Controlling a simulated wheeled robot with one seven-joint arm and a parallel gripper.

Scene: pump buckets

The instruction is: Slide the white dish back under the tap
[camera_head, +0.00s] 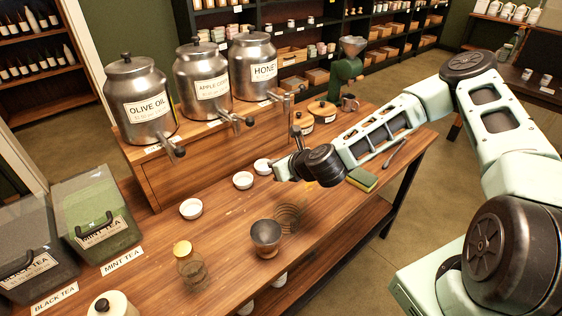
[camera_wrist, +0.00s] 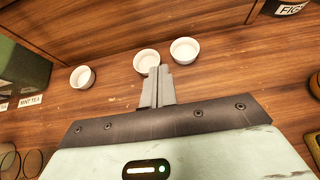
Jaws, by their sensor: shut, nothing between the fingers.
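Three small white dishes stand on the wooden counter in front of the dispenser stand: the left dish (camera_head: 191,208), the middle dish (camera_head: 243,180) and the right dish (camera_head: 263,166). The wrist view shows the left (camera_wrist: 82,77), middle (camera_wrist: 143,62) and right (camera_wrist: 184,50) dishes. The taps are on the olive oil (camera_head: 177,151), apple cider (camera_head: 243,121) and honey (camera_head: 284,97) urns. My gripper (camera_head: 278,170) is shut and empty, close to the right dish. In the wrist view its fingertips (camera_wrist: 162,70) overlap the middle dish's lower right edge; I cannot tell whether they touch.
Tea bins (camera_head: 92,218) stand at the left.

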